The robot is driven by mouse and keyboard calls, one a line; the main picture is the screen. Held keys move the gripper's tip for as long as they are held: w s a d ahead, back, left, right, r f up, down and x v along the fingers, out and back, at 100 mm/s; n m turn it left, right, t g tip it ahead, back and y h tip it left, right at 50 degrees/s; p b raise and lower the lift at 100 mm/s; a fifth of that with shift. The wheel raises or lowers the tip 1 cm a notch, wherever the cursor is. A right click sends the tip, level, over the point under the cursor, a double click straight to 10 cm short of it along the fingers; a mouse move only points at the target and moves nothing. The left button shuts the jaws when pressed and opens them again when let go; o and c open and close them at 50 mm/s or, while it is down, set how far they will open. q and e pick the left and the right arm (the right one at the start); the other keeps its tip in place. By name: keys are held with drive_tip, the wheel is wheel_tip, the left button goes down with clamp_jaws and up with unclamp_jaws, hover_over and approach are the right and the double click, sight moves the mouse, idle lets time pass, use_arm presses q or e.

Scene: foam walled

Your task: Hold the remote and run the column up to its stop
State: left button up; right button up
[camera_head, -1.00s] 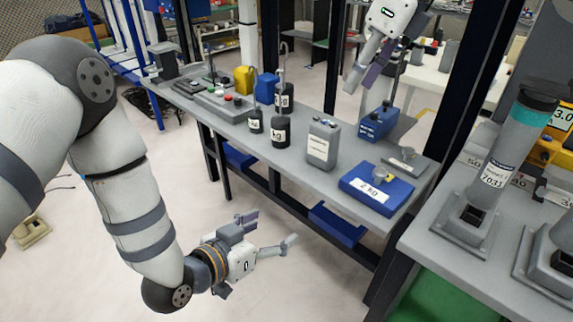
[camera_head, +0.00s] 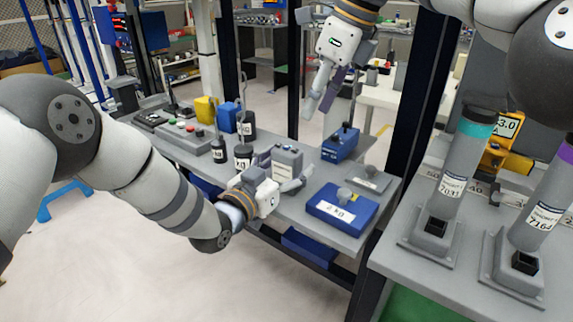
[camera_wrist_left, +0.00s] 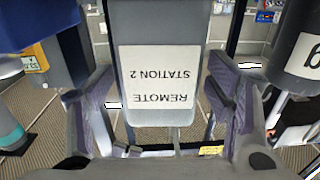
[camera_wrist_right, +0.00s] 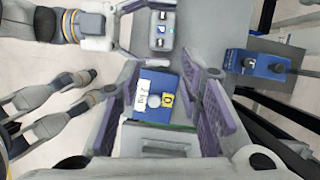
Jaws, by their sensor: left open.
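The remote (camera_head: 287,160) is a grey box with a white label, upright on the grey bench. The left wrist view shows its label, REMOTE STATION 2 (camera_wrist_left: 160,75), upside down. My left gripper (camera_head: 280,172) is open at the remote, one finger on each side, with gaps in the left wrist view. The right wrist view shows buttons on the remote's top (camera_wrist_right: 163,30). My right gripper (camera_head: 320,108) is open and empty above the bench's back edge. Which column is meant, I cannot tell; grey upright tubes with a teal band (camera_head: 463,160) and a purple band (camera_head: 545,205) stand at right.
On the bench (camera_head: 330,228), a blue 2 kg block (camera_head: 342,208) lies right of the remote. A blue box with a lever (camera_head: 341,144) is behind. Dark posts rise behind the bench.

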use_arm(q)
drive_tip(key=shift+w+d, duration=0.15)
drive_tip(key=c, duration=1.4)
drive_tip(key=shift+o, duration=0.2)
use_arm(e)
clamp_jaws()
